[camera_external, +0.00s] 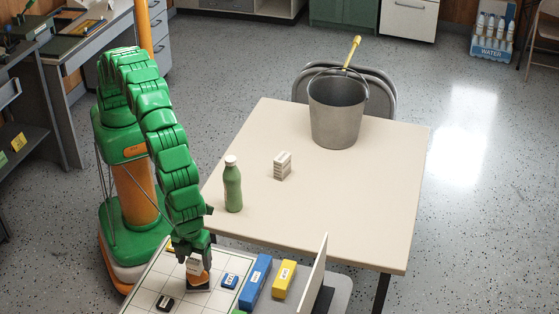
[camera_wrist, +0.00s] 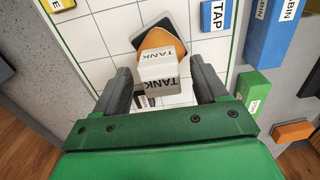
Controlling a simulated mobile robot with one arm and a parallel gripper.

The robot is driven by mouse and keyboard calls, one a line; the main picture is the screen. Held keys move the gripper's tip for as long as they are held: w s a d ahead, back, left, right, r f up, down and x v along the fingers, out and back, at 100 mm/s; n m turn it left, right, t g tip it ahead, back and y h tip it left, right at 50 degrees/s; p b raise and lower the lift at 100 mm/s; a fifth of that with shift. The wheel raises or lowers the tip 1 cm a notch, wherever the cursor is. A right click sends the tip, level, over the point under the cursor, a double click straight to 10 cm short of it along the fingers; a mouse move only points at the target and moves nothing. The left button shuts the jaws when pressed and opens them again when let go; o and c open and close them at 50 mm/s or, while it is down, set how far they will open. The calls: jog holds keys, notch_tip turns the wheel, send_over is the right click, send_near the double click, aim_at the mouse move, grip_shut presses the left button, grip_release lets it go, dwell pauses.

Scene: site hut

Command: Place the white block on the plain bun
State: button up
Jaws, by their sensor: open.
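The white block (camera_external: 193,265), lettered TANK, rests on the orange-brown bun (camera_external: 201,278) and looks a little tilted in the external view. The bun lies on a dark square piece on the white gridded board. In the wrist view the white block (camera_wrist: 158,68) covers the near part of the bun (camera_wrist: 152,42). My gripper (camera_wrist: 162,76) is open, with one finger on each side of the block and a narrow gap showing beside it. In the external view my gripper (camera_external: 190,246) is just above the block and hides its top.
On the board are a blue TAP tile (camera_external: 230,281) and a dark labelled tile (camera_external: 165,303). Blue (camera_external: 255,283) and yellow (camera_external: 283,280) blocks stand to the right, near an upright panel (camera_external: 314,278). The table beyond holds a green bottle (camera_external: 232,188), a small carton (camera_external: 282,166) and a bucket (camera_external: 336,115).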

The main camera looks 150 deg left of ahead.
aim_at(194, 260)
notch_tip(194, 260, up, 11)
jog(key=s+d+r+n, duration=0.2)
jog(key=s+r, duration=0.8)
jog(key=s, duration=0.4)
jog(key=s+r+n+g, duration=0.1)
jog(key=s+r+n, duration=0.15)
jog(key=s, duration=1.15)
jog(key=s+r+n, duration=0.2)
jog(key=s+r, duration=0.2)
jog(key=s, duration=1)
jog(key=s+f+n, duration=0.2)
jog(key=s, duration=1.4)
jog(key=shift+s+a+f+g, duration=0.25)
jog(key=shift+a+f+g, duration=0.05)
jog(key=shift+f+g, duration=0.1)
